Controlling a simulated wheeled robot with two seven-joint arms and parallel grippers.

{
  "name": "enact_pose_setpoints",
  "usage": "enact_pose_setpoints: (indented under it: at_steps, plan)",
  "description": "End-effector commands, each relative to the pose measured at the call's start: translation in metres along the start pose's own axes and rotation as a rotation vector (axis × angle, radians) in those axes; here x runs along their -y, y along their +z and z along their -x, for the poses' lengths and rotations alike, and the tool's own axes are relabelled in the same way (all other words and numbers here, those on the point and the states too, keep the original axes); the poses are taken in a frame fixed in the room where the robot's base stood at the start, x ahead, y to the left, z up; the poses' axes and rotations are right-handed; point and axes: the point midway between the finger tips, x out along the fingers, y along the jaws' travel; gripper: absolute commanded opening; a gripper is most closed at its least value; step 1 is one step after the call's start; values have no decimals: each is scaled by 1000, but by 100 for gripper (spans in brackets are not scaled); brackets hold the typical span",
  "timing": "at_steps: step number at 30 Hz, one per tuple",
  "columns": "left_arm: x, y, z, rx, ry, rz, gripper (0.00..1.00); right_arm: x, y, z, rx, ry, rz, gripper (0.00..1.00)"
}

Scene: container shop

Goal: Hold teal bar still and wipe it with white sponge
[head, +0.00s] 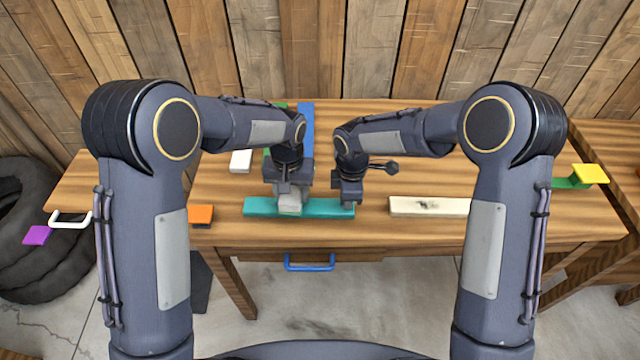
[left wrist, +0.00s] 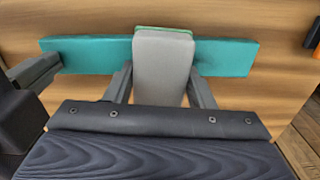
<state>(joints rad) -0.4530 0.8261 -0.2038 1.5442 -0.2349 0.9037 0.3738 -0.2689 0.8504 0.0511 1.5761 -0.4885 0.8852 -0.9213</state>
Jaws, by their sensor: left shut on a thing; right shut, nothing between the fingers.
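The teal bar (head: 325,208) lies flat near the table's front edge; it also shows in the left wrist view (left wrist: 90,53). My left gripper (head: 289,188) is shut on the white sponge (head: 290,203), a pale grey-white block with a green edge, seen in the left wrist view (left wrist: 163,65). The sponge is over the middle of the bar and appears to rest on it. My right gripper (head: 348,201) is shut and empty, its tip down at the bar's right end. It appears to touch the bar, but the contact is hard to see.
A stained pale plank (head: 430,206) lies right of the bar. An orange block (head: 201,214) is to the left. A white block (head: 240,161) and a blue bar (head: 306,118) lie behind my left gripper. A blue handle (head: 310,267) sits on the table front.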

Motion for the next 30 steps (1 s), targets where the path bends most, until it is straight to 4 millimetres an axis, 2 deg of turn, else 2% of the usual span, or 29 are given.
enact_pose_setpoints:
  at_steps: [1, 30]
  plan:
    - [0, 0, -1, 0, 0, 0, 31, 3, 1, -4, 3, -10, 1, 0]
    - [0, 0, -18, 1, -1, 0, 31, 4, 1, -5, 4, -13, 1, 0]
